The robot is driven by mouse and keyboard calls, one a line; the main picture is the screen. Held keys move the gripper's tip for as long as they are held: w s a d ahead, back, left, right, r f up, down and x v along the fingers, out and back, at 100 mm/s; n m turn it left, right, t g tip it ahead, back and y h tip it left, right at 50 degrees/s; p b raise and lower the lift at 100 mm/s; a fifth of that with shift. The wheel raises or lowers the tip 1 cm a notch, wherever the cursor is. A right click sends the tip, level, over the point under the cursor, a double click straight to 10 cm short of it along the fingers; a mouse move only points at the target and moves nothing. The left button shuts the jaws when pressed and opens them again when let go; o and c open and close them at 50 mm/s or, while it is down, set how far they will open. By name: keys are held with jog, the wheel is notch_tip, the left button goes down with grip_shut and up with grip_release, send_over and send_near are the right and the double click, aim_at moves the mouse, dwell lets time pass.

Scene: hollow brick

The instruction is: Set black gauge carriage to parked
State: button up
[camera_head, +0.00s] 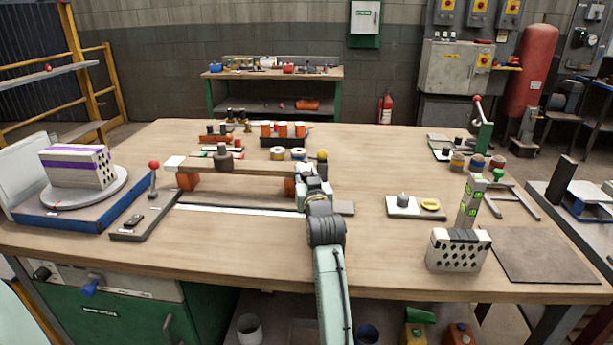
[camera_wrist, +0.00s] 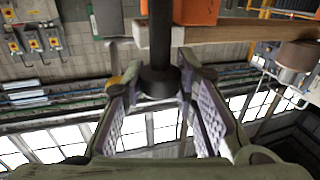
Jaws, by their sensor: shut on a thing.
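A wooden beam (camera_head: 265,167) lies across orange supports (camera_head: 187,181) on the table, with a pale strip (camera_head: 240,209) in front of it. My gripper (camera_head: 310,176) is at the beam's right end, beside a yellow ball (camera_head: 322,155). In the wrist view my gripper (camera_wrist: 158,78) has both fingers around a black round piece with a collar (camera_wrist: 159,82), which looks like the black gauge carriage. My gripper hides this piece in the head view. The beam (camera_wrist: 250,31) and its pale end (camera_wrist: 158,36) show just beyond it. A grey-brown knob (camera_head: 223,158) stands on the beam's left part.
A red-ball lever (camera_head: 153,166) stands left of the beam, near a turntable (camera_head: 118,190) bearing a striped brick (camera_head: 80,168). A perforated brick (camera_head: 458,252) stands at right. The table's front middle is clear apart from my arm.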

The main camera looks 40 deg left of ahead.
grip_shut()
jog(key=s+a, duration=0.3)
jog(key=a, duration=0.2)
jog(key=s+a+b, duration=0.1)
jog(key=s+a, duration=0.2)
jog(key=a, duration=0.2)
jog(key=s+a+b, duration=0.1)
jog(key=s+a, duration=0.2)
jog(key=a, duration=0.2)
jog(key=shift+s+a, duration=0.3)
jog(key=o, duration=0.8)
grip_release()
jog(key=v, duration=1.2)
